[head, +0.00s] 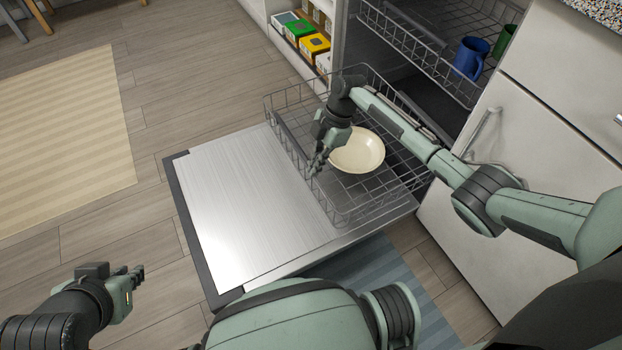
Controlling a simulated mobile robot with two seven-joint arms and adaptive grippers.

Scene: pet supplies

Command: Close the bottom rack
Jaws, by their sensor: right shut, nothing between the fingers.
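The bottom rack (375,205) is a grey wire basket pulled out over the open dishwasher door (250,205). A cream bowl (362,154) sits in it. My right arm reaches across the rack from the right. My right gripper (316,167) is shut and empty, pointing down by the rack's front side, left of the bowl. I cannot tell whether it touches the wires. My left gripper (137,276) is low at the left, above the floor and apart from the door; its finger opening is unclear. My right arm hides part of the rack's back.
The upper rack (405,42) is also out, holding a blue mug (471,57) and a green mug (503,41). A shelf with colourful boxes (300,30) stands beyond the dishwasher. White cabinet fronts (540,130) are at right. Floor and a beige rug (65,140) lie open at left.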

